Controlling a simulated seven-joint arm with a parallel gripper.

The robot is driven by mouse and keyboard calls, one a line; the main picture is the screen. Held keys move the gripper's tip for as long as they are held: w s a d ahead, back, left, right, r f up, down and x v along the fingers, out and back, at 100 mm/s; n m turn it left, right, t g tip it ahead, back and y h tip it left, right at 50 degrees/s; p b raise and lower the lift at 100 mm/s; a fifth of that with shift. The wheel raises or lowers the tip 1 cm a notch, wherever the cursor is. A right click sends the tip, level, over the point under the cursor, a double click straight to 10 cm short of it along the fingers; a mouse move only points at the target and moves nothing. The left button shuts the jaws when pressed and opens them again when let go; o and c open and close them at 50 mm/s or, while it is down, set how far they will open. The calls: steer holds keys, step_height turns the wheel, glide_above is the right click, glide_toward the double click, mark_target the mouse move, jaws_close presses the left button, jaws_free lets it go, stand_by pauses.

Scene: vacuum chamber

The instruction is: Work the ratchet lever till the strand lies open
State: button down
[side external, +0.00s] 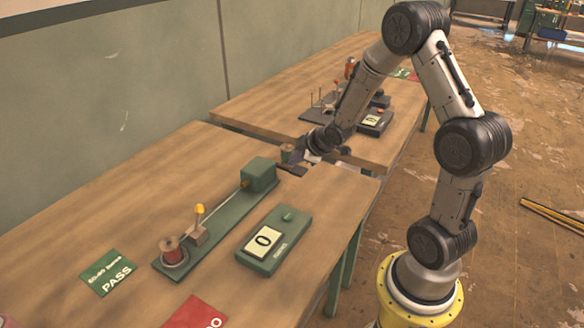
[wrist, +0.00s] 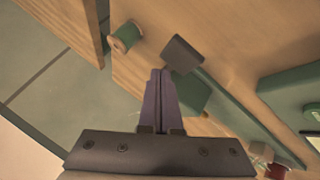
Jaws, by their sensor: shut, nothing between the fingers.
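The ratchet lever with a yellow knob (side external: 199,210) stands up from a small block on a long green base (side external: 222,218). A thin pale strand (side external: 222,199) runs from near that block to a green housing (side external: 260,174) at the far end. A red-brown spool (side external: 173,251) sits at the near end; part of it shows at the lower right of the wrist view (wrist: 278,171). My gripper (side external: 287,168) is shut and empty beside the housing's far right side, away from the lever. Its fingers (wrist: 161,75) are together in the wrist view. The lever is not discernible there.
A green box reading 0 (side external: 265,238) lies right of the base. A green PASS card (side external: 108,272) and a red card (side external: 195,312) lie near the front. A green spool (wrist: 124,38) stands near my gripper. A second table (side external: 250,105) lies behind, across a gap.

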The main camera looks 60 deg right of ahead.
mark_target(295, 169)
steer(key=shift+s+f, duration=0.15)
steer(key=shift+f, duration=1.35)
stand_by(1.5)
steer(key=shift+r, duration=1.85)
steer(key=shift+w+r, duration=0.2)
steer(key=shift+r, duration=2.35)
